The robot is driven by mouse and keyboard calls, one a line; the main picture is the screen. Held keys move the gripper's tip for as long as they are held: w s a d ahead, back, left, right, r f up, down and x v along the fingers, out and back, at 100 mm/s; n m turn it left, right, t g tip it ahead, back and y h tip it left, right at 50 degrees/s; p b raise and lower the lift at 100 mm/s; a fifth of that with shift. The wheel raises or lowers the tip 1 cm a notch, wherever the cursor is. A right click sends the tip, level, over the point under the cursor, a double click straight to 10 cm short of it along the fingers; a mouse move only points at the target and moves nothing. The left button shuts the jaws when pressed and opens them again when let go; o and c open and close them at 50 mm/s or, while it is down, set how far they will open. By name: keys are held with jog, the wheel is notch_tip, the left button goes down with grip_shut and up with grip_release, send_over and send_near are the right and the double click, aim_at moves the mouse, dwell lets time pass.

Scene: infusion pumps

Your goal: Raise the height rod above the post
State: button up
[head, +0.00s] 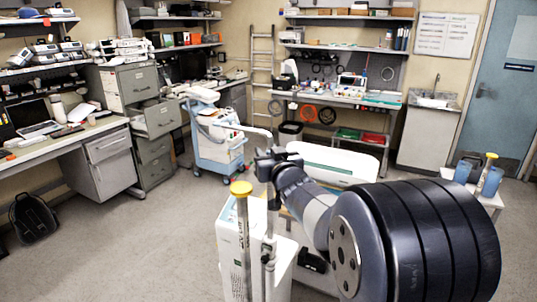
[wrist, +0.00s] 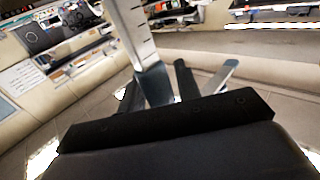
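A slim grey metal upright (head: 269,222), the post with its rod, stands in front of my arm in the head view. A dark clamp (head: 268,256) sits partway up it. My gripper (head: 266,158) is at the top of this upright. In the wrist view a pale rod with dark scale marks (wrist: 133,32) comes down from the top to my gripper (wrist: 158,88). It lies between the dark fingers or just beyond them. I cannot tell whether the fingers touch it. The rod's lower part is hidden in the wrist view.
A yellow-capped pole (head: 241,188) stands just left of the upright, before a white cabinet (head: 231,235). A white-topped unit (head: 335,163) is behind my arm. A blue-and-white cart (head: 216,135) stands further back.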

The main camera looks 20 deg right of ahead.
jog(key=shift+o, duration=1.1)
jog(key=shift+f, duration=0.1)
jog(key=s+b, duration=0.1)
jog(key=s, duration=1)
jog(key=shift+b, duration=0.3)
jog(key=shift+w, duration=0.2)
jog(key=w+p, duration=0.1)
jog(key=w, duration=0.9)
jog(key=shift+w+f, duration=0.2)
jog(key=shift+w, duration=0.1)
